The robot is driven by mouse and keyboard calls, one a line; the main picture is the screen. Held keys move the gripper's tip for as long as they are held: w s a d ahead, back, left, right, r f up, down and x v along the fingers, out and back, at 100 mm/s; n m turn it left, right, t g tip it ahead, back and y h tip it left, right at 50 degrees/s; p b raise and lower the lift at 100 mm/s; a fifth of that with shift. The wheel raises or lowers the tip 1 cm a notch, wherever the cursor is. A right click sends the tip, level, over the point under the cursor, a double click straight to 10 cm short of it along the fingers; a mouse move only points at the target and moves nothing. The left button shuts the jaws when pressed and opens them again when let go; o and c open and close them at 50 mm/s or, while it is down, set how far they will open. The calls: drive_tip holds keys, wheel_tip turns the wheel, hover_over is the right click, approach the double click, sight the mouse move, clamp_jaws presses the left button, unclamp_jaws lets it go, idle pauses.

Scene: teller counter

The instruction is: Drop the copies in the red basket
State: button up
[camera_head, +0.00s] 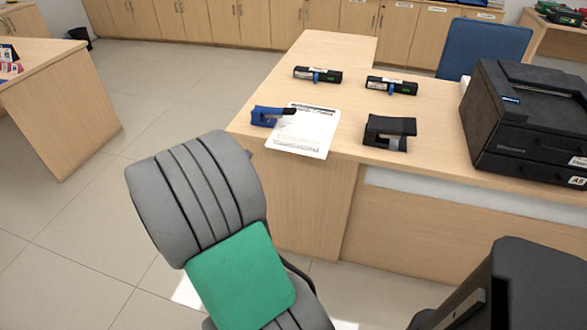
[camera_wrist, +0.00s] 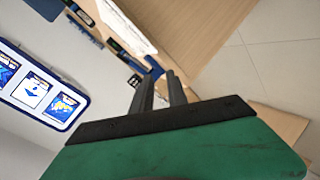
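White printed paper (camera_head: 315,135) lies flat on the wooden desk; I cannot tell whether it is one sheet or several. A blue desk tool (camera_head: 266,117), like a stapler or punch, stands at its left edge and overlaps it. A white sheet (camera_wrist: 125,24) also shows in the wrist view, beyond my fingers. My gripper (camera_wrist: 159,74) is open, with a narrow empty gap between its two fingers, apart from the desk. It is not clearly seen in the head view. No red basket can be clearly made out.
A black punch (camera_head: 390,132), two dark staplers (camera_head: 318,74) (camera_head: 391,86) and a black printer (camera_head: 530,125) stand on the desk (camera_head: 330,52). Open floor (camera_head: 60,240) lies left.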

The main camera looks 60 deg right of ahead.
sight(294, 150)
drive_tip(key=s+d+f+n+h+b, duration=0.5)
drive_tip(key=s+d+f, duration=0.3)
drive_tip(key=s+d, duration=0.1)
drive_tip(key=d+p, duration=0.1)
drive_tip(key=d, duration=0.2)
drive_tip(key=w+d+p, duration=0.1)
drive_tip(key=d, duration=0.2)
drive_tip(key=d+p, duration=0.1)
drive_tip(key=d, duration=0.2)
drive_tip(key=shift+w+d+r+p, duration=0.15)
drive_tip(key=shift+w+d+p, duration=0.15)
drive_tip(key=shift+w+p, duration=0.1)
clamp_jaws()
drive_tip(key=shift+r, duration=0.1)
wheel_tip(294, 150, up, 2)
drive_tip(key=shift+r+p, duration=0.25)
drive_tip(key=shift+p, duration=0.85)
drive_tip(key=shift+f, duration=0.1)
drive_tip(key=s+a+r, duration=0.1)
drive_tip(key=a+r, duration=0.1)
drive_tip(key=a, duration=0.5)
drive_tip(key=s+a+r, duration=0.1)
drive_tip(key=a+r, duration=0.2)
drive_tip(key=a, duration=0.4)
drive_tip(key=shift+s+r, duration=0.1)
